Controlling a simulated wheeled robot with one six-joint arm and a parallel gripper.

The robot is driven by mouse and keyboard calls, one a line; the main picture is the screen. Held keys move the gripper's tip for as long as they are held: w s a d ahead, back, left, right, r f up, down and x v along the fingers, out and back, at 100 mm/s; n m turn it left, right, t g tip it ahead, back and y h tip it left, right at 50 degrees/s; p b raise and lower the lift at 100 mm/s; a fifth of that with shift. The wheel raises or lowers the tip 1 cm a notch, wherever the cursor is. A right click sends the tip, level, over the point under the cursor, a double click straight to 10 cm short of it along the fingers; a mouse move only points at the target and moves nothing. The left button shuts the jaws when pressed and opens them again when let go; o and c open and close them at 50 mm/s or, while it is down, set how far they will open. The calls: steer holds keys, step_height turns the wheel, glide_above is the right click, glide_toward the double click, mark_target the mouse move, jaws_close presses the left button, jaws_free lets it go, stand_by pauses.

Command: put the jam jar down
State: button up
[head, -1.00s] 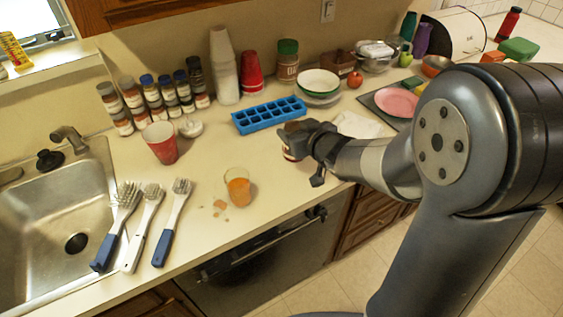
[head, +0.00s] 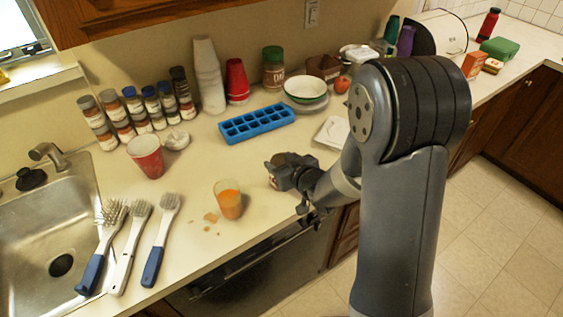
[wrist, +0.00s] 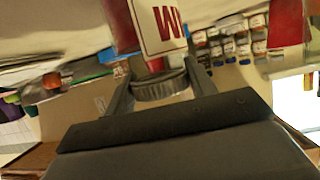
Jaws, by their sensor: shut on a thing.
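The jam jar is in my gripper (head: 280,175). In the head view only a brownish bit of the jar (head: 290,158) shows past the fingers, over the counter near its front edge. In the wrist view the jar (wrist: 160,25) shows a red and white label with large dark red letters, and its ridged lid (wrist: 160,88) sits between the two fingers. I cannot tell whether the jar's base touches the counter, as my gripper hides it.
Behind are a blue ice tray (head: 256,124) and a white square dish (head: 333,132). Brushes (head: 160,240) lie by the sink (head: 50,225). Bare counter (head: 255,165) lies between glass and gripper.

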steer(key=shift+f, duration=0.1)
steer(key=o, duration=1.2)
steer(key=shift+r, duration=0.25)
steer(key=shift+s+d, duration=0.2)
steer(key=shift+s, duration=0.05)
steer(key=v, duration=1.1)
steer(key=shift+s, duration=0.25)
